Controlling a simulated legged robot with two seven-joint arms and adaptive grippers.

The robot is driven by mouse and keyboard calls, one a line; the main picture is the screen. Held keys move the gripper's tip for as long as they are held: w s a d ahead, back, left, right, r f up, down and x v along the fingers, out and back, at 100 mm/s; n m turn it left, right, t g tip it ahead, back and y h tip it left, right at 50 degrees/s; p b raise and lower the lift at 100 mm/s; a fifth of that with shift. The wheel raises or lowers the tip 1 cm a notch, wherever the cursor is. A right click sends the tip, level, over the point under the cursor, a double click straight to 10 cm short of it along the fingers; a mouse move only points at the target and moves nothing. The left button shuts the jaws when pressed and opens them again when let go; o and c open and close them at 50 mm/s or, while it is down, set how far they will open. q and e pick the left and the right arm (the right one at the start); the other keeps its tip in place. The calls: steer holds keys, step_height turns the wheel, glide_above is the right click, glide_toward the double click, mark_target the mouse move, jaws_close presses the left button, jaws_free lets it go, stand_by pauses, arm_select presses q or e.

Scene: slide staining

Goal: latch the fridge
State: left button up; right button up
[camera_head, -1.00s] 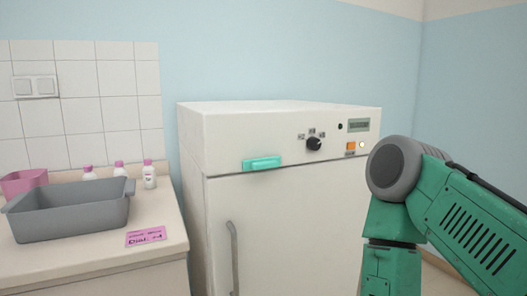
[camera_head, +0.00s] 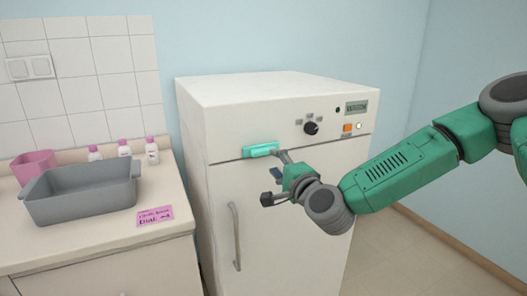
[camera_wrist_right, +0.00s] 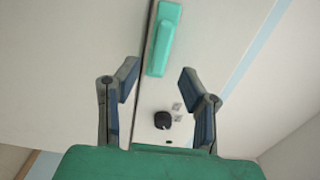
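The white fridge (camera_head: 290,215) stands in the middle of the head view, its door shut as far as I can see. My right gripper (camera_head: 274,174) is just in front of the door, slightly below and right of the latch. In the right wrist view its fingers (camera_wrist_right: 158,78) are spread with nothing between them. My left gripper is not in view.
The fridge panel carries a black knob (camera_head: 311,128), an orange button (camera_head: 348,128) and a small display. A vertical door handle (camera_head: 235,236) is below the latch. At left, a counter holds a grey basin (camera_head: 80,193), a pink container, several bottles and a pink note (camera_head: 155,215).

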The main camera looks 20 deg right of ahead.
mark_target(266, 154)
steer(key=w, duration=0.7)
steer(key=shift+w+a, duration=0.1)
steer(key=shift+w, duration=0.2)
steer(key=shift+f, duration=0.1)
jaws_close()
